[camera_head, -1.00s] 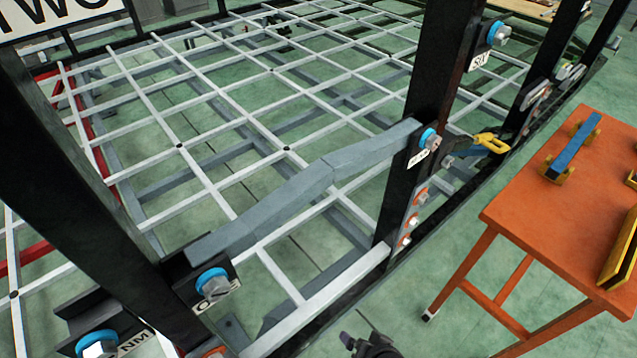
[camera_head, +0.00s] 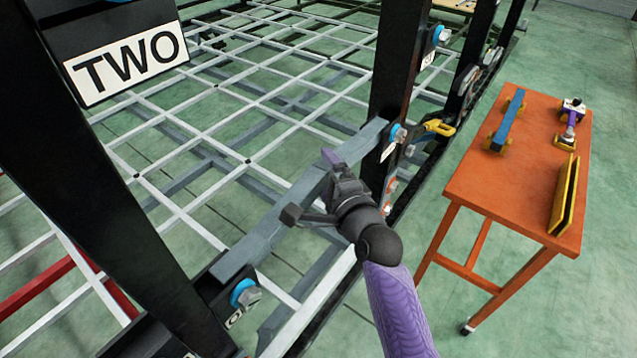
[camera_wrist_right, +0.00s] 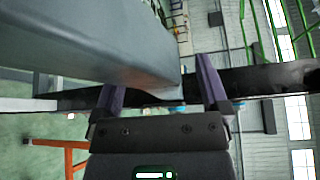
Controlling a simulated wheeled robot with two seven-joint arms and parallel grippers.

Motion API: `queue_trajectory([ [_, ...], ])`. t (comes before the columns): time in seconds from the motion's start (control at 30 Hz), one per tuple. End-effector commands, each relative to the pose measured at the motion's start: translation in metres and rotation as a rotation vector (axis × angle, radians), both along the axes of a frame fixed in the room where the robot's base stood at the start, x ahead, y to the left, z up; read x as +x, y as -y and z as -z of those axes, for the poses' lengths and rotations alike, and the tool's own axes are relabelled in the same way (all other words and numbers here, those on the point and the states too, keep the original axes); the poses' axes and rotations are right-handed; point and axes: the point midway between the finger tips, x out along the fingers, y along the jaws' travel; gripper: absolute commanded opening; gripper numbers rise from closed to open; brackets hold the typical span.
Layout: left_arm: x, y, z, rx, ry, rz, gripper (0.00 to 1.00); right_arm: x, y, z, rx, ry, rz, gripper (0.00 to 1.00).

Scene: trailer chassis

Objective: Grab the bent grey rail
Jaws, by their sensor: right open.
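The bent grey rail (camera_head: 262,232) spans two black posts, with a shallow bend near its middle. Its near end meets a bracket with a blue-ringed bolt, and its far end sits at the far post's blue-ringed bolt. My right gripper (camera_head: 312,187) is open at the rail's middle, and it hides part of the rail. In the right wrist view the rail (camera_wrist_right: 100,40) fills the upper left, its lower edge between the open fingers (camera_wrist_right: 158,78). I cannot tell whether they touch it. My left gripper is not in view.
A white grid floor frame (camera_head: 190,130) lies behind the rail. Black posts (camera_head: 395,70) stand at both rail ends. A yellow-handled tool (camera_head: 438,127) is by the far post. An orange table (camera_head: 515,190) with several items stands to the right, with green floor between.

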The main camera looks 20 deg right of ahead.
Motion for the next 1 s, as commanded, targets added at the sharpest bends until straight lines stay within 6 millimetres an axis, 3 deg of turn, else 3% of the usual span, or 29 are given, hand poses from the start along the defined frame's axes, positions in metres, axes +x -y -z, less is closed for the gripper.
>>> queue_trajectory([
  [0.1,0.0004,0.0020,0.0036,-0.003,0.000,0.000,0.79,0.0137,-0.0019,0.0020,-0.001,0.000,0.001,0.95],
  [0.3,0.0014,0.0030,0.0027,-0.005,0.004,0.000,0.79,0.0147,-0.0021,0.0016,-0.001,-0.002,0.001,0.95],
  [0.37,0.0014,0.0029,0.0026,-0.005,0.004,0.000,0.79,0.0146,-0.0020,0.0016,-0.001,-0.002,0.001,0.84],
  [0.77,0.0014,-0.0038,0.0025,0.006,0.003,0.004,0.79,0.0144,-0.0019,0.0014,-0.002,-0.001,0.001,0.00],
  [1.0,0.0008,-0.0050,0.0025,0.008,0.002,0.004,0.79,0.0144,-0.0019,0.0013,-0.002,-0.001,0.001,0.00],
])
